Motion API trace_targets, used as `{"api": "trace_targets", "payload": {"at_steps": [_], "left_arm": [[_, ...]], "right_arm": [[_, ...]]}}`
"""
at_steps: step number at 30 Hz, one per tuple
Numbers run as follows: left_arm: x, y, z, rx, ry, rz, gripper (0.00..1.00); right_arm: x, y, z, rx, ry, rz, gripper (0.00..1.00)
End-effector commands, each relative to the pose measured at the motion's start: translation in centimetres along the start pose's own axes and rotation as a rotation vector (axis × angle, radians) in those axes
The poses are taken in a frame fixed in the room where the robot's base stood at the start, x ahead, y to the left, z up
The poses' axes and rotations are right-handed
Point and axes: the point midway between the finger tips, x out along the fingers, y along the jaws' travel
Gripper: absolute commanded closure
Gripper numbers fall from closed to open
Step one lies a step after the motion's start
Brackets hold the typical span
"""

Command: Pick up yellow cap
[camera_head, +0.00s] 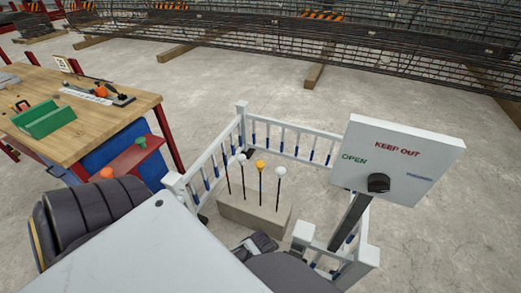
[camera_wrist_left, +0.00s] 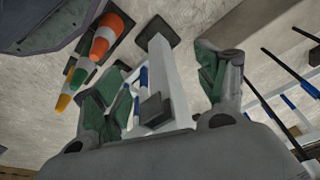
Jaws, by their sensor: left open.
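The yellow cap (camera_head: 261,164) sits on top of a thin dark rod in a concrete block (camera_head: 238,213), between two white caps, a left one (camera_head: 241,158) and a right one (camera_head: 279,171). My left gripper (camera_head: 257,242) shows small and partly hidden low in the head view, in front of the block and below the caps. In the left wrist view my left gripper (camera_wrist_left: 158,62) is open, with green-padded fingers spread and nothing held. A white post (camera_wrist_left: 163,75) shows between the fingers. The yellow cap is not visible in the wrist view.
A white railing (camera_head: 217,152) with blue-marked bars surrounds the block. A white KEEP OUT sign (camera_head: 398,150) stands at right. A wooden workbench (camera_head: 90,128) with a green box (camera_head: 43,119) is at left. Orange, green and yellow cones (camera_wrist_left: 105,38) show in the wrist view.

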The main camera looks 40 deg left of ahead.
Motion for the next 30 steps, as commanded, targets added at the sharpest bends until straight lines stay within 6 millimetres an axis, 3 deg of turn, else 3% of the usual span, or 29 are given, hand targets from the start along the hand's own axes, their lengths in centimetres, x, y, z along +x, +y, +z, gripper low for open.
{"api": "trace_targets", "payload": {"at_steps": [15,30], "left_arm": [[-3.0,-0.7,-3.4,0.0,0.043,0.004,0.28],[-5.7,-1.5,-6.9,0.023,0.091,0.023,0.28]], "right_arm": [[-3.0,0.0,-1.9,0.003,0.027,0.0,0.6],[-5.9,-0.3,-2.2,0.002,0.045,-0.007,0.6]]}}
